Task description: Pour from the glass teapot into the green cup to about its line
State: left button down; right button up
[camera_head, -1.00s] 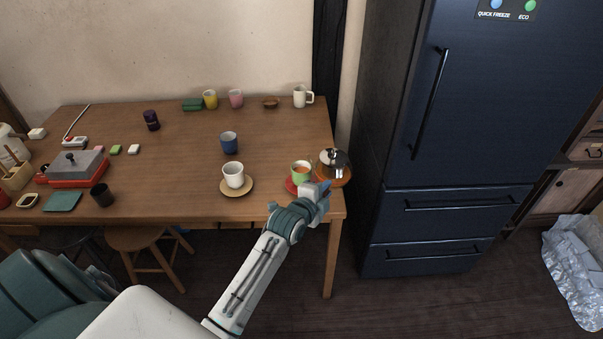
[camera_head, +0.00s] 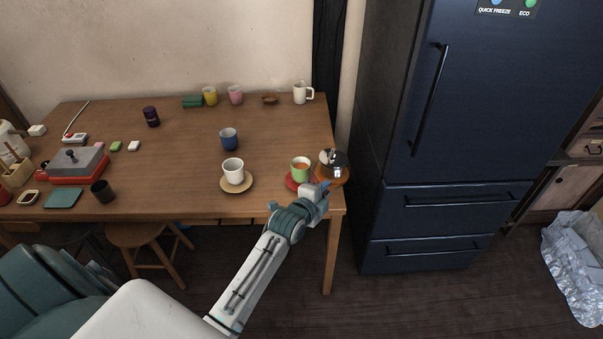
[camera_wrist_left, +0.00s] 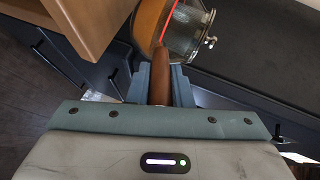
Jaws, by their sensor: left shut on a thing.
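The glass teapot (camera_head: 333,168) holds amber liquid and has a shiny metal lid. It is at the table's right edge, close to the right of the green cup. My left gripper (camera_head: 322,190) is shut on its brown handle, which shows between the fingers in the left wrist view (camera_wrist_left: 160,85). The teapot (camera_wrist_left: 185,30) looks tilted there. The green cup (camera_head: 301,169) stands upright on a red saucer (camera_head: 291,184) and has orange-brown liquid inside. Its line cannot be made out. My right gripper is not in view.
A white cup (camera_head: 233,170) on a tan saucer (camera_head: 237,187) stands left of the green cup. A blue cup (camera_head: 229,139) is behind it. A dark fridge (camera_head: 440,150) stands right of the table.

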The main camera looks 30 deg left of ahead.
pick_arm(q)
notch_tip(320, 180, up, 4)
jog(key=p, duration=0.3)
jog(key=shift+r, duration=0.15)
notch_tip(320, 180, up, 3)
jog(key=p, duration=0.2)
jog(key=shift+f+p, duration=0.2)
jog(key=shift+p, duration=0.1)
jog(key=shift+f, duration=0.1)
